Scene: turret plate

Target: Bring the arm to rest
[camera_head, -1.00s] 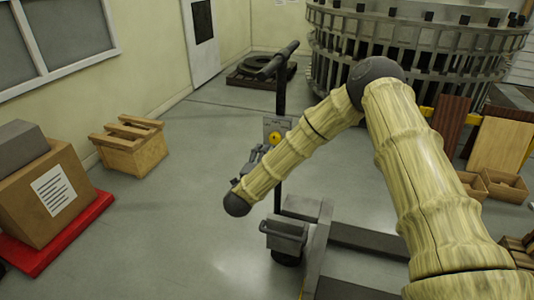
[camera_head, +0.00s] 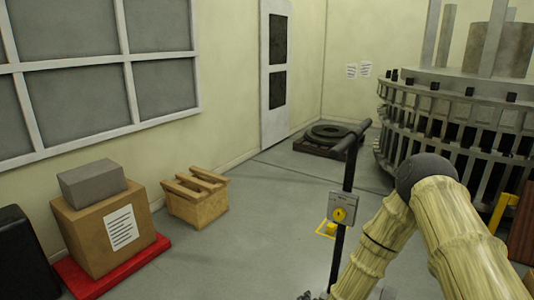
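My bamboo-patterned arm comes in at the lower right. It bends at a dark round joint, and its far part runs down and left past the bottom edge. Only a small grey sliver, which looks like part of my gripper (camera_head: 308,296), shows at the bottom edge. Its fingers cannot be made out, nor whether it holds anything.
A dark post with a yellow-button box (camera_head: 343,208) stands just left of my arm. The large slatted round structure (camera_head: 455,125) is behind at right. A wooden crate (camera_head: 197,203) and a carton (camera_head: 108,230) on a red base (camera_head: 85,283) stand left. Floor between is clear.

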